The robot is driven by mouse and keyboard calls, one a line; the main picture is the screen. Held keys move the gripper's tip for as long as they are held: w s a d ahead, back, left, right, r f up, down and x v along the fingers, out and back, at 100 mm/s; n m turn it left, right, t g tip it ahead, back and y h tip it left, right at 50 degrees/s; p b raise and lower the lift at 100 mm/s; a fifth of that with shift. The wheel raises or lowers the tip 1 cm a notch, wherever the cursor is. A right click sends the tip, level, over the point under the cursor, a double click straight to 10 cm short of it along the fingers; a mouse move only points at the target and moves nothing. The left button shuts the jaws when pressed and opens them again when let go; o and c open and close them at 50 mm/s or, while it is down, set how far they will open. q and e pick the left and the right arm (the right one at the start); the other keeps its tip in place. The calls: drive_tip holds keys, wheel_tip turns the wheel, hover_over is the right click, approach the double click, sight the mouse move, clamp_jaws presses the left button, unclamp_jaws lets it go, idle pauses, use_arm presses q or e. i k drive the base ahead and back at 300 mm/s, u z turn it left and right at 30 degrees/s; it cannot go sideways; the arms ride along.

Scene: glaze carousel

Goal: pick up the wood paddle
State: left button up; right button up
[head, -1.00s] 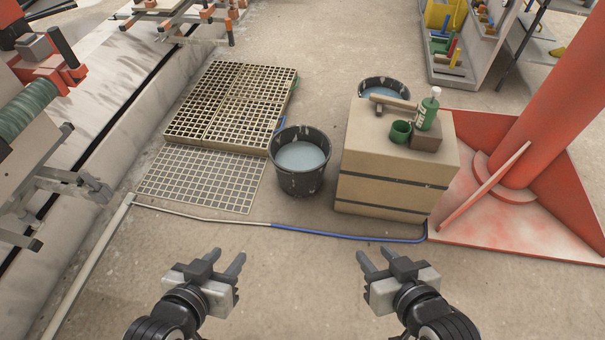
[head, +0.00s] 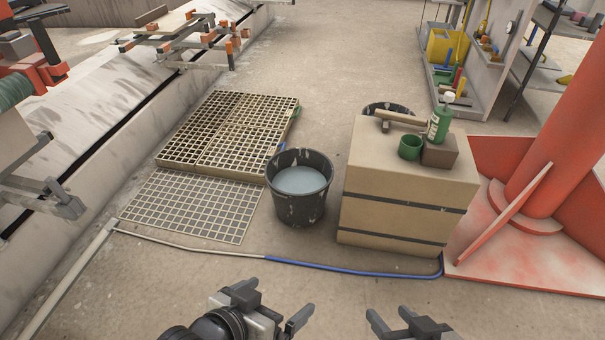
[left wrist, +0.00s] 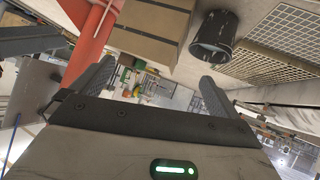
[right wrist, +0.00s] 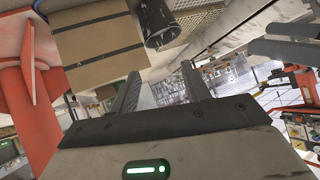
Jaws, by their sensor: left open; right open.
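The wood paddle (head: 400,120) appears as a light tan bar lying on top of the cardboard-coloured box (head: 395,205), at the box's far left. Neither wrist view clearly shows it. My left gripper (head: 271,303) is open and empty, low in the head view, well short of the box. My right gripper (head: 391,317) is open and empty at the bottom edge, also short of the box. The box also shows in the left wrist view (left wrist: 150,32) and in the right wrist view (right wrist: 98,42).
A green cup (head: 409,147) and a green bottle (head: 440,120) by a brown block (head: 440,153) share the box top. A dark bucket (head: 299,205) of pale liquid stands left of the box. A red column (head: 560,130) rises at right. A blue hose (head: 350,270) crosses the floor.

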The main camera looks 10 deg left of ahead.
sight(400, 117)
drive_tip(key=z, duration=2.1)
drive_tip(key=i, duration=2)
drive_tip(key=u, duration=1.5)
